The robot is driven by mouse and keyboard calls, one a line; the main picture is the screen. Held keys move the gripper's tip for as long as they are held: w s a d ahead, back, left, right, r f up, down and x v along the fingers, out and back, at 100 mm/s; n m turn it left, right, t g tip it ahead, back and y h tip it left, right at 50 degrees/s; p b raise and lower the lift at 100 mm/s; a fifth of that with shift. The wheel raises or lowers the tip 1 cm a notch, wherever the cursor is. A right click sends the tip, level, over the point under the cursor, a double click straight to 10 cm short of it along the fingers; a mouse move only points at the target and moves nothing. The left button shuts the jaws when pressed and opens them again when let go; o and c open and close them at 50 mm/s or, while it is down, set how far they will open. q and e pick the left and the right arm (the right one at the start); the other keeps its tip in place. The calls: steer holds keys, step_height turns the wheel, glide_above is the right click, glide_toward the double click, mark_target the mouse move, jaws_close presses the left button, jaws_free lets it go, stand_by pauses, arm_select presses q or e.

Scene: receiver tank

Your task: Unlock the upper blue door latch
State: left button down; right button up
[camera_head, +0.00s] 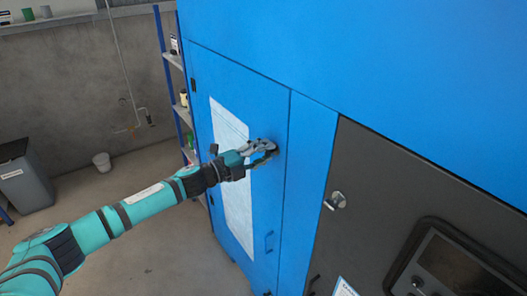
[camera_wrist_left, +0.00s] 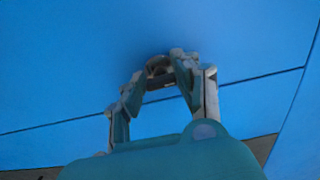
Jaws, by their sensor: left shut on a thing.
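The blue door (camera_head: 262,203) is closed in the blue cabinet, with a white sheet (camera_head: 236,190) on it. My left gripper (camera_head: 272,148) reaches the upper right part of this door, near its right edge. In the left wrist view my left gripper (camera_wrist_left: 160,75) has its fingertips closed around a small dark, roundish latch (camera_wrist_left: 158,68) on the blue surface. The fingers hide most of the latch, so I cannot tell how it is turned. My right gripper is in neither view.
A dark panel (camera_head: 375,190) with a silver lock (camera_head: 336,200) and a screen is to the right. A shelf (camera_head: 172,62) stands behind the cabinet. Floor between is clear.

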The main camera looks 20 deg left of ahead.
arm_select(q)
steer(key=c, duration=0.9)
jaws_free()
steer(key=shift+c, duration=0.2)
steer(key=v, duration=1.2)
steer(key=shift+a, duration=0.1)
